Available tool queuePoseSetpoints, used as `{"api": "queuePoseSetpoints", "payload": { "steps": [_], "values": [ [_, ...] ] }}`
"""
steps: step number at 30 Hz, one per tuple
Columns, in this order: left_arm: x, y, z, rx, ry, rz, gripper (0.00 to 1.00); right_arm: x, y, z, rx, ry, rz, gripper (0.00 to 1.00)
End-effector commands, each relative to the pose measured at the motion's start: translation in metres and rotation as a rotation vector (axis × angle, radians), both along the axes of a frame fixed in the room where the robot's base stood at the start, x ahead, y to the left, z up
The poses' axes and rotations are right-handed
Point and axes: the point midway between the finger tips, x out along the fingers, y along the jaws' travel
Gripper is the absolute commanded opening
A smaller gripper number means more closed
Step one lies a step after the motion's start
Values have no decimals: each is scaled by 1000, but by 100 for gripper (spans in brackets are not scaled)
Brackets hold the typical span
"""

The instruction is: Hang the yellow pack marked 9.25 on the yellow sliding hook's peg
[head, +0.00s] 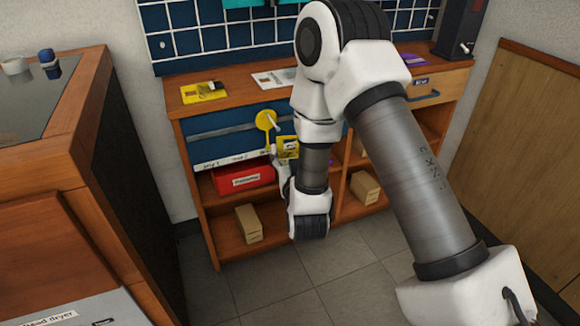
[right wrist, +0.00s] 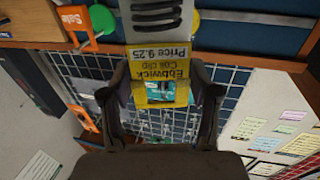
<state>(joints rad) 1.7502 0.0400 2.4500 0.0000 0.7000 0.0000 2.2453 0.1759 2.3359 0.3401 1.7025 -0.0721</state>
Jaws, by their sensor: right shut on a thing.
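The yellow sliding hook (head: 265,120), a round yellow plate with a pale peg, is on the blue front panel below the counter. The yellow pack (head: 288,147) is just below and right of the hook plate in the head view; I cannot tell if it touches the peg. In the right wrist view the pack (right wrist: 160,68) appears upside down and reads "Ebbwick Coil clip Price 9.25". My right gripper (right wrist: 160,97) is shut on the pack, one finger on each side. In the head view my arm partly hides the panel right of the pack. My left gripper is out of view.
A counter (head: 235,80) above the panel carries a yellow mat (head: 204,93) with a dark item and a white sheet (head: 272,79). Shelves below hold a red box (head: 243,178) and cardboard boxes (head: 248,224). A desk (head: 85,90) stands left. The floor in front is clear.

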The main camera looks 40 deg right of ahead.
Motion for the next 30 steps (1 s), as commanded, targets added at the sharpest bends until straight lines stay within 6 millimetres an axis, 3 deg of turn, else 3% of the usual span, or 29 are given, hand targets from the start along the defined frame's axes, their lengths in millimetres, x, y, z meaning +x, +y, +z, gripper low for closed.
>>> {"api": "queuePoseSetpoints", "payload": {
  "steps": [30],
  "values": [
    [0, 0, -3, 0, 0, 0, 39, 68, -16, -5, 0, -2, 1, 27]
  ]
}}
